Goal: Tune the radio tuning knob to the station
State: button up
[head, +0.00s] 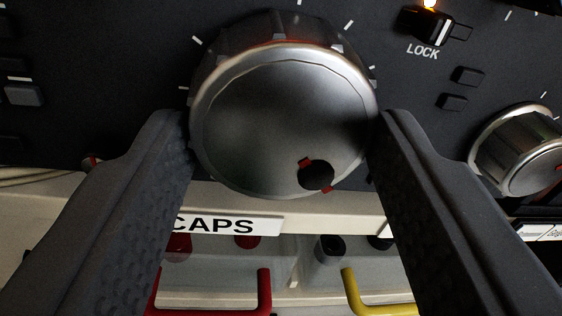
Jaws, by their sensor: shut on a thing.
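The large round silver tuning knob (270,120) fills the upper middle of the head view on a black radio panel. White scale ticks ring its upper side. Its face has a dark round finger dimple (316,175) at the lower right, with small red marks at its edges. My gripper (282,130) is shut on the knob, one dark finger at its left side and the other at its right. The fingers hide parts of the panel below and the knob's lower sides.
A lit orange lamp and switch (432,22) marked LOCK sit at the upper right. A smaller silver knob (515,148) is at the right. Small dark buttons (467,76) lie between. Below are a CAPS label (228,224), a red handle (264,290) and a yellow handle (352,292).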

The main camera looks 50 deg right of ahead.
jog(key=m+b, duration=0.2)
jog(key=m, duration=0.3)
jog(key=shift+m+y+b, duration=0.3)
jog(key=shift+m, duration=0.5)
jog(key=o, duration=1)
jog(key=shift+r, duration=0.1)
jog(key=shift+c, duration=0.2)
